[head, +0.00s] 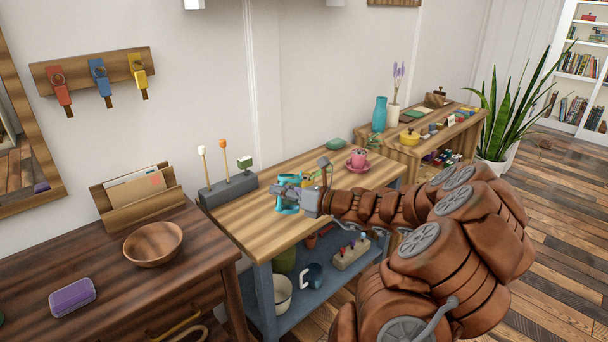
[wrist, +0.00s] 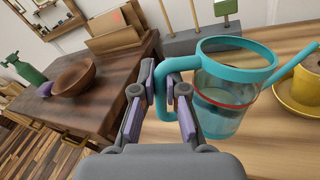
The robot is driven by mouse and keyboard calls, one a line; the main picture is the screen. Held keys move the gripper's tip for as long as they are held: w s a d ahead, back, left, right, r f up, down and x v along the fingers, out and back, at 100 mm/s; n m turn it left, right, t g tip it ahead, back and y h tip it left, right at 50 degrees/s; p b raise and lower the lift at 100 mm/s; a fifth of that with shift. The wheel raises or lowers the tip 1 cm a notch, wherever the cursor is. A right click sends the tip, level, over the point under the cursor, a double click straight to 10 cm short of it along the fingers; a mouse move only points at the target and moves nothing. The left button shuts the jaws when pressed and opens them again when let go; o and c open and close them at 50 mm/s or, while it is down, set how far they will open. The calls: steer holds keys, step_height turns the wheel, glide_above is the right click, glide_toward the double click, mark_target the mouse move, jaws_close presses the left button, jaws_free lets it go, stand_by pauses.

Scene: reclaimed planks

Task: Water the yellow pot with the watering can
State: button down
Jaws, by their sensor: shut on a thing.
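The watering can (wrist: 225,95) is teal with a clear body, a red line and water inside; it looks upright. In the head view the can (head: 288,205) is at the middle wooden table, partly covered by my gripper (head: 304,196). In the wrist view my gripper (wrist: 162,103) is shut on the can's handle, at the left of its body. The spout points right, toward the yellow pot (wrist: 301,88), which stands on a yellow saucer and is cut by the picture's edge. I cannot make out this pot in the head view. Whether the can touches the table is unclear.
A pink pot (head: 358,155) on a saucer and a green object (head: 333,143) stand farther back on the table (head: 258,225). A grey block with upright tools (head: 228,189) lies behind the can. A dark desk with a wooden bowl (head: 153,243) is at left.

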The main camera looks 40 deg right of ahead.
mark_target(278, 211)
steer(key=shift+w+d+r+p, duration=0.1)
steer(key=shift+d+r+p, duration=0.15)
steer(key=shift+p, duration=0.15)
steer(key=shift+w+d+r+m+p, duration=0.2)
steer(key=shift+r+m+p, duration=0.15)
steer(key=shift+p, duration=0.2)
steer(key=shift+d+r+m+p, duration=0.2)
steer(key=shift+r+m+p, duration=0.05)
steer(key=shift+p, duration=0.35)
steer(key=shift+n, duration=0.8)
steer(key=f+b, duration=0.1)
steer(key=b, duration=0.1)
steer(key=a+f+b, duration=0.1)
steer(key=b, duration=0.1)
steer(key=s+a+f+b, duration=0.1)
steer(key=b, duration=0.1)
steer(key=shift+f, duration=0.25)
steer(key=f+b, duration=0.1)
steer(key=b, duration=0.1)
steer(key=a+f+n+b, duration=0.1)
steer(key=b, duration=0.1)
steer(key=shift+s+a+t, duration=0.1)
steer(key=shift+s+t, duration=0.2)
steer(key=shift+t, duration=0.1)
steer(key=shift+s+a+f+n+b, duration=0.1)
steer(key=shift+a+f+n+b, duration=0.1)
steer(key=shift+n+b, duration=0.45)
steer(key=shift+s+a+r, duration=0.1)
steer(key=shift+a+r, duration=0.05)
steer(key=shift+r, duration=0.05)
